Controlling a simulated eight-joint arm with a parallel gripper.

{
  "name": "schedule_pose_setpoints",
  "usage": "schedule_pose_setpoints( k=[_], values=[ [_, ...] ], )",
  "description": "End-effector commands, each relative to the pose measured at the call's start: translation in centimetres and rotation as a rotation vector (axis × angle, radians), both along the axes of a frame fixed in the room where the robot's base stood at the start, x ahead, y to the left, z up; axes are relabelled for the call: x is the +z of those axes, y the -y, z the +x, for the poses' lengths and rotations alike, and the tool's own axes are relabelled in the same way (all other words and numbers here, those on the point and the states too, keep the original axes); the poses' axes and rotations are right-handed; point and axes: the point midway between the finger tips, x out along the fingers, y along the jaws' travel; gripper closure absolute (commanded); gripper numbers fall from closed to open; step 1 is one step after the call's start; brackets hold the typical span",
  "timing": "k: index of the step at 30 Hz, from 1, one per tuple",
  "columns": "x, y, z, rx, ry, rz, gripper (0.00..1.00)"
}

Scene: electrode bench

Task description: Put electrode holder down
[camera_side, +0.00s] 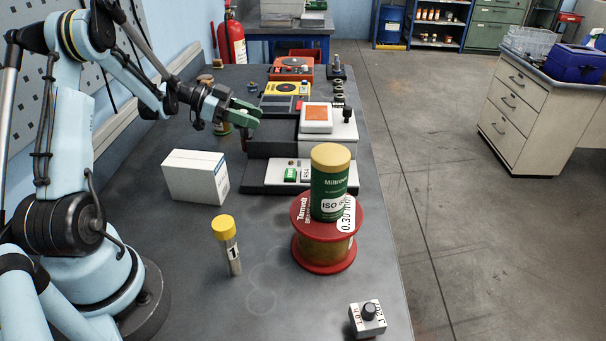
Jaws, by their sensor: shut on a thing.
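My gripper (254,114) is in the upper middle of the side view, above the bench and just left of the grey-and-white instrument (316,145). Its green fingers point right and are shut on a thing. That thing is very small in this view and mostly hidden by the fingers; I take it to be the electrode holder, but its shape and tilt cannot be made out. A dark, narrow shape shows just below the fingertips. I cannot tell whether it touches the bench or the instrument.
A white box (195,177), a yellow-capped tube (227,246), a green canister (329,184) on a red-flanged spool (325,245) and a small knob box (367,318) stand nearer. Yellow (285,88) and orange (292,68) meters lie behind. The bench's front left-centre is clear.

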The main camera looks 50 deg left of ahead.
Motion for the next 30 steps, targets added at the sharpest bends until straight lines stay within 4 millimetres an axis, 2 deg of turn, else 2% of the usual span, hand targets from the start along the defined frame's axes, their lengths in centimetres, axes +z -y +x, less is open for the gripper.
schedule_pose_setpoints(
  k=[6, 14, 20, 25, 30],
  values=[
    [4.2, 0.0, 0.0, 0.0, 0.001, -0.001, 1.0],
    [7.4, 0.4, 0.2, 0.006, 0.001, 0.0, 1.0],
    [10.0, 3.2, 1.4, 0.06, 0.001, 0.0, 1.0],
    [12.6, 6.8, 2.3, 0.135, 0.002, -0.001, 1.0],
    [14.8, 10.1, 2.3, 0.209, 0.001, -0.001, 1.0]
  ],
)
